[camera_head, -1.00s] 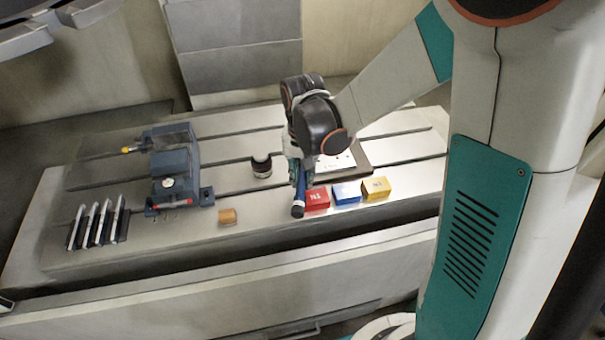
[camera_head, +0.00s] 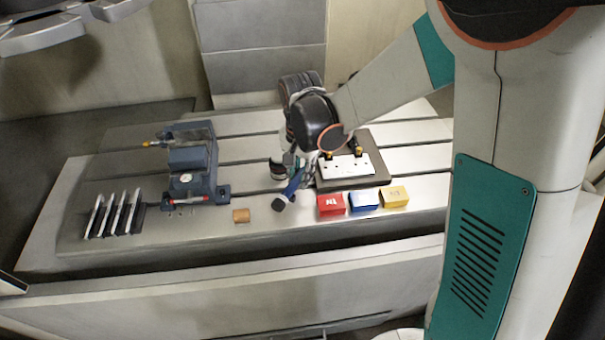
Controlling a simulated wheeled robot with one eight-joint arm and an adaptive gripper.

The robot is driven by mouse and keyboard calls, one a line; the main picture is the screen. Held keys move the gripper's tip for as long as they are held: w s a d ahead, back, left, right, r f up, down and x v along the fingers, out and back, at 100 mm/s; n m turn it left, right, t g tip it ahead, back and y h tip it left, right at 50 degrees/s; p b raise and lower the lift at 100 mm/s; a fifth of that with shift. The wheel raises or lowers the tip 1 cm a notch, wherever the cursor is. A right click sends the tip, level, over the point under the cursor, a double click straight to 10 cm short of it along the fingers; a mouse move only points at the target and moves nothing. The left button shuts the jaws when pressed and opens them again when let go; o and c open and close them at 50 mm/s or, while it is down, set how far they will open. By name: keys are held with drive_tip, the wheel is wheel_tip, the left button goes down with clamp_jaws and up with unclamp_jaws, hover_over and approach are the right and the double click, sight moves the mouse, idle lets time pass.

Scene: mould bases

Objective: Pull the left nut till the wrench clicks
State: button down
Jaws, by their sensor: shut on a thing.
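The blue-handled wrench (camera_head: 291,188) slants down to the left, its dark handle end (camera_head: 279,205) over the front of the slotted table. My gripper (camera_head: 300,170) is shut on the wrench, just left of the mould base. The mould base (camera_head: 376,182) is a dark plate with a white plate (camera_head: 348,168) on top. Two dark and orange nuts stand at its rear edge, the left nut (camera_head: 328,155) and the right nut (camera_head: 358,151). The wrench's head is hidden by my gripper, so I cannot tell whether it sits on a nut.
Red (camera_head: 331,205), blue (camera_head: 363,201) and yellow (camera_head: 394,197) boxes stand in front of the mould base. A dark round object (camera_head: 278,170) is close behind the wrench. A small orange block (camera_head: 241,216), a blue-grey vise (camera_head: 190,170) and several upright plates (camera_head: 115,215) lie left.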

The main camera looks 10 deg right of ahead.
drive_tip(key=shift+w+a+m+b, duration=0.45)
drive_tip(key=shift+a+m, duration=0.05)
idle(0.5)
drive_tip(key=shift+d, duration=0.1)
drive_tip(key=s+d+n, duration=0.2)
drive_tip(key=d+n, duration=0.1)
drive_tip(key=shift+s+d, duration=0.15)
drive_tip(key=shift+s+d+n, duration=0.2)
drive_tip(key=shift+d+n, duration=0.05)
drive_tip(key=shift+n, duration=0.05)
drive_tip(key=shift+s+d+n+b, duration=0.1)
drive_tip(key=shift+s+d+n, duration=0.1)
drive_tip(key=shift+d+n, duration=0.5)
drive_tip(key=shift+s+d+n+b, duration=0.2)
drive_tip(key=shift+d+n, duration=0.3)
drive_tip(key=shift+d, duration=0.35)
drive_tip(key=shift+s+d+n+b, duration=0.1)
drive_tip(key=shift+s+d+n, duration=0.15)
drive_tip(key=shift+d+n, duration=0.45)
drive_tip(key=shift+d, duration=0.1)
drive_tip(key=shift+a+m, duration=0.2)
drive_tip(key=shift+m, duration=0.1)
